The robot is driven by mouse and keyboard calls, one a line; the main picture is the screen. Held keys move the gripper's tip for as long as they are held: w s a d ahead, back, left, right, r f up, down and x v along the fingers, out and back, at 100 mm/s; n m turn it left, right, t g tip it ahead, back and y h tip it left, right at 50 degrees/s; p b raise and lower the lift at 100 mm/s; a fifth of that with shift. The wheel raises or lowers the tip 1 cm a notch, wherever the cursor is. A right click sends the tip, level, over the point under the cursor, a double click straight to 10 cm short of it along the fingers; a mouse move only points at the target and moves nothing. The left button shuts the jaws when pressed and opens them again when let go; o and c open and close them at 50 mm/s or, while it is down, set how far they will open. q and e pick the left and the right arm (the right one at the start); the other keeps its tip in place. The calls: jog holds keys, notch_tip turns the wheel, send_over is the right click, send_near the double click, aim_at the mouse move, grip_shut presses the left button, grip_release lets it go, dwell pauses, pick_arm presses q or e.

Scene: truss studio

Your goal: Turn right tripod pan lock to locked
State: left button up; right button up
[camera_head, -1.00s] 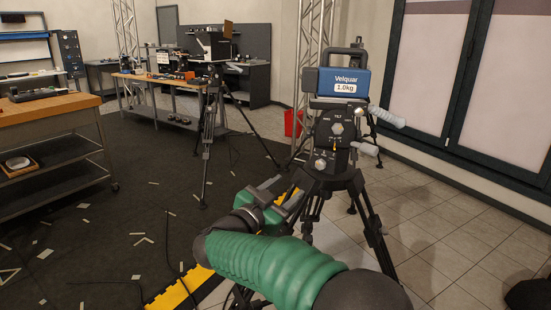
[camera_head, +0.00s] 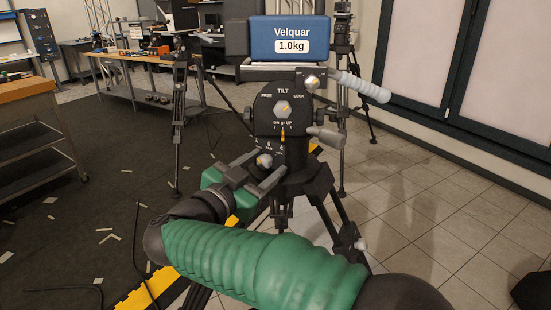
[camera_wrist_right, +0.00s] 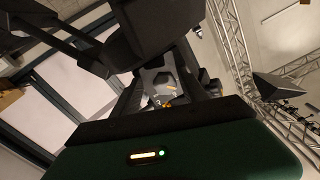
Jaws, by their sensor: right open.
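The right tripod (camera_head: 305,190) stands in front of me. Its head has a tilt panel (camera_head: 270,100) marked FREE and LOCK, with a pale tilt knob (camera_head: 282,110). Below it is a smaller pale pan lock knob (camera_head: 264,160); its setting is too small to read. My right gripper (camera_head: 268,168) is open, its fingers at the pan knob, one on either side as seen from the head. I cannot tell whether they touch it. In the right wrist view a pale knob with orange marks (camera_wrist_right: 160,99) shows between the dark fingers. My left gripper is out of view.
A blue Velquar 1.0kg block (camera_head: 290,38) sits on top of the tripod head. A pan handle (camera_head: 360,86) sticks out right, and a grey lever (camera_head: 326,136) sits beside the head. Another tripod (camera_head: 180,105) and a wooden-topped bench (camera_head: 140,66) stand behind left.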

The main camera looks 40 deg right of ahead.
jog(key=shift+r, duration=0.15)
jog(key=shift+a+r, duration=0.15)
jog(key=shift+a, duration=0.25)
jog(key=shift+a+r, duration=0.2)
jog(key=shift+a, duration=0.6)
jog(key=shift+t, duration=0.3)
jog(key=shift+c, duration=1)
jog(key=shift+d+f, duration=0.15)
jog(key=shift+d, duration=0.65)
jog(key=c, duration=0.7)
grip_shut()
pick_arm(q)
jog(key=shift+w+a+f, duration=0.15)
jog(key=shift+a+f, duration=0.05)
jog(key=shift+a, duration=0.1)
pick_arm(e)
jog(key=shift+a, duration=0.2)
